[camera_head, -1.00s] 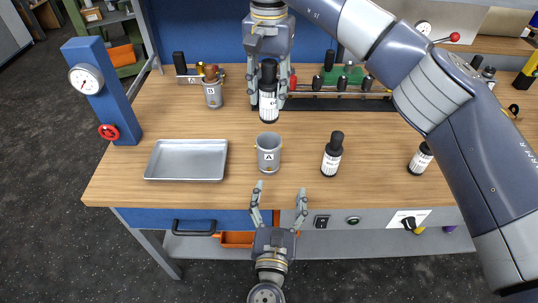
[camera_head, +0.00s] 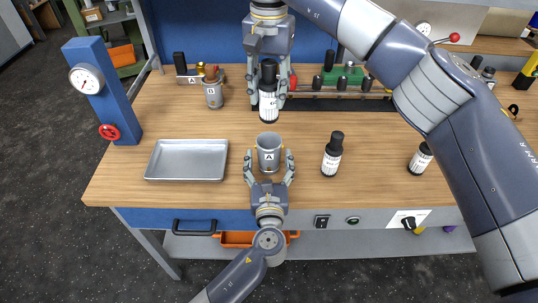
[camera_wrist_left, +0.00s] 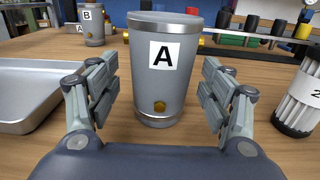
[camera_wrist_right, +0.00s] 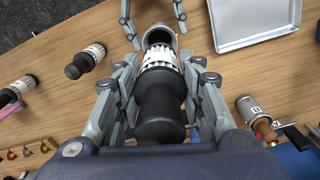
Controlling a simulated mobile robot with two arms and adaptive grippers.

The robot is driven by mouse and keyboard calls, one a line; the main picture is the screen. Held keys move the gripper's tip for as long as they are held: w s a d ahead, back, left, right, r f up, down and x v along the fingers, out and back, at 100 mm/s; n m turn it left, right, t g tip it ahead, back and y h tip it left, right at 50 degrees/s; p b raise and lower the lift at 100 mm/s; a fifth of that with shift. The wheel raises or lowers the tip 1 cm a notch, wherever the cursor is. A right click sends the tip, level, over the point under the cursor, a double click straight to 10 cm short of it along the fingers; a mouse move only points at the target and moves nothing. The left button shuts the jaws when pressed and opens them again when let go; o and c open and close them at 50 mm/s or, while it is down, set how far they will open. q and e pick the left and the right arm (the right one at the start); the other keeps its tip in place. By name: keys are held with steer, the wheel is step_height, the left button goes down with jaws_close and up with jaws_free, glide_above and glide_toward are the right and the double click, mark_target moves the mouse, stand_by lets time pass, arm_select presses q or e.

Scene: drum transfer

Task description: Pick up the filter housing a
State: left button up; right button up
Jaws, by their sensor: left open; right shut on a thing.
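Filter housing A, a grey metal cup with a white "A" label (camera_head: 268,142), stands upright on the workbench; it also fills the middle of the left wrist view (camera_wrist_left: 163,95). My left gripper (camera_head: 268,168) is open, its fingers on either side of the housing's front with gaps showing in the left wrist view. My right gripper (camera_head: 269,88) is shut on a black-capped cartridge with a white pleated body (camera_head: 268,105), held upright just behind and above the housing. In the right wrist view the cartridge (camera_wrist_right: 160,105) partly covers the housing's open mouth (camera_wrist_right: 158,36).
A metal tray (camera_head: 187,160) lies left of the housing. A second cartridge (camera_head: 332,155) stands to its right and another (camera_head: 420,158) farther right, near my right arm. Housing B (camera_head: 213,95) stands at the back left. A blue post with a gauge (camera_head: 105,90) rises at the left.

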mark_target(269, 155)
arm_select(q)
steer(key=shift+w, duration=0.95)
steer(key=shift+s, duration=0.1)
steer(key=shift+c, duration=0.9)
steer(key=c, duration=1.3)
steer(key=shift+c, duration=0.2)
steer(key=shift+d+r, duration=0.1)
steer(key=shift+r, duration=0.45)
step_height(269, 155, up, 2)
steer(key=shift+r, duration=0.1)
steer(key=s, duration=1.8)
steer(key=shift+r, duration=0.15)
